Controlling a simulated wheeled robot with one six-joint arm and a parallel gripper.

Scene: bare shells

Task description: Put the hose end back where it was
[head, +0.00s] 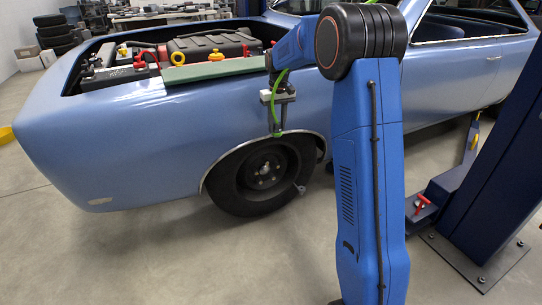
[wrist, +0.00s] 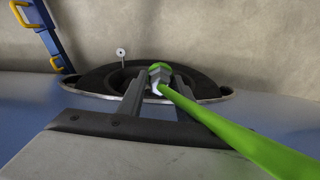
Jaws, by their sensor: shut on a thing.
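A bright green hose (wrist: 235,140) runs from the lower right of the wrist view up to its hose end (wrist: 159,72), which has a green tip and a pale metal collar. My gripper (wrist: 157,84) is shut on the hose end between its two grey fingers. In the head view my gripper (head: 277,132) points down beside the car's front fender, above the front wheel (head: 263,176). The green hose also shows there (head: 274,98) beside the gripper. The place where the hose end was cannot be told from these frames.
A blue car (head: 120,150) stands with its engine bay open and a green pad (head: 205,71) on the fender edge. A small round piece on a stem (wrist: 121,53) shows by the wheel. A blue lift post (head: 500,150) stands at the right. The front floor is clear.

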